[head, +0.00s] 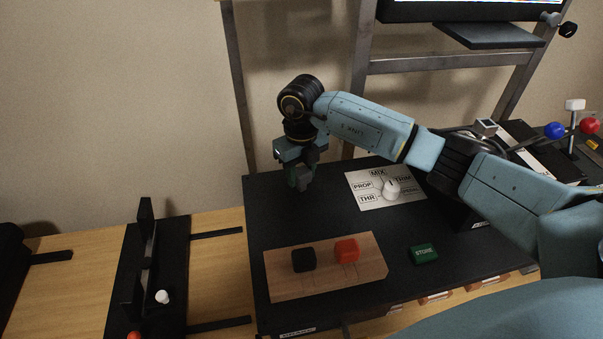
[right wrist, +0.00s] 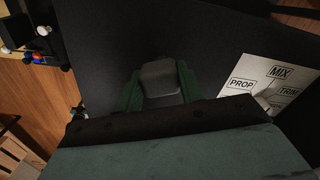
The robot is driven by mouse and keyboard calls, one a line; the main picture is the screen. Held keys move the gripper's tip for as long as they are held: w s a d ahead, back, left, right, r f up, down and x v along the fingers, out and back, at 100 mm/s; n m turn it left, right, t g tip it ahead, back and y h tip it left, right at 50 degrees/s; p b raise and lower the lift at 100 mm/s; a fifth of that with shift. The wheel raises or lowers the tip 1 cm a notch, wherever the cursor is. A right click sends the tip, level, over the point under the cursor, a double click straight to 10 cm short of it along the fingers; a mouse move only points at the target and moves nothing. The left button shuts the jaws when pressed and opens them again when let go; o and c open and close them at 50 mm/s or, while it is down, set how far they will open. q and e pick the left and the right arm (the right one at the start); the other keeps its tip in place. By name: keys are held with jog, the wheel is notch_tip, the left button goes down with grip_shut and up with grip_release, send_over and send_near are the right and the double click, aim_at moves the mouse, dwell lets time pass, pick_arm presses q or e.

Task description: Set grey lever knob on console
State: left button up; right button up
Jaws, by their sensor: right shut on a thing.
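My right gripper (head: 300,182) points down over the far left part of the black console top (head: 330,218). In the right wrist view its green fingers (right wrist: 160,88) are shut on a grey block with rounded edges, the grey lever knob (right wrist: 160,77). The fingers lie on either side of the knob. The knob's underside is hidden, so I cannot tell whether it touches the console. My left gripper is not in view.
A wooden board (head: 280,286) holds a black knob (head: 303,260) and a red knob (head: 346,250). A green STORE block (head: 423,254) lies to its right. A white label plate (head: 362,203) with a dial (head: 390,187) sits right of my gripper. Blue (head: 554,130) and red (head: 590,125) knobs stand far right.

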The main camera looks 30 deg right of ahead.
aim_at(301, 170)
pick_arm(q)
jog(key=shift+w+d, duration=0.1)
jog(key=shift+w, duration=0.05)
pick_arm(e)
jog(key=shift+f, duration=0.2)
jog(key=o, duration=1)
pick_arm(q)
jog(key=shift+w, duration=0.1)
pick_arm(e)
notch_tip(301, 170, up, 6)
jog(key=shift+f+p, duration=0.2)
jog(key=shift+p, duration=0.3)
pick_arm(q)
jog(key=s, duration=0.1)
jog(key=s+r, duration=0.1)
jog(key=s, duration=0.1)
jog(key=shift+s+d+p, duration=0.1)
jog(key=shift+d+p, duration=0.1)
jog(key=shift+p, duration=0.2)
pick_arm(e)
notch_tip(301, 170, up, 7)
jog(key=shift+f, duration=0.15)
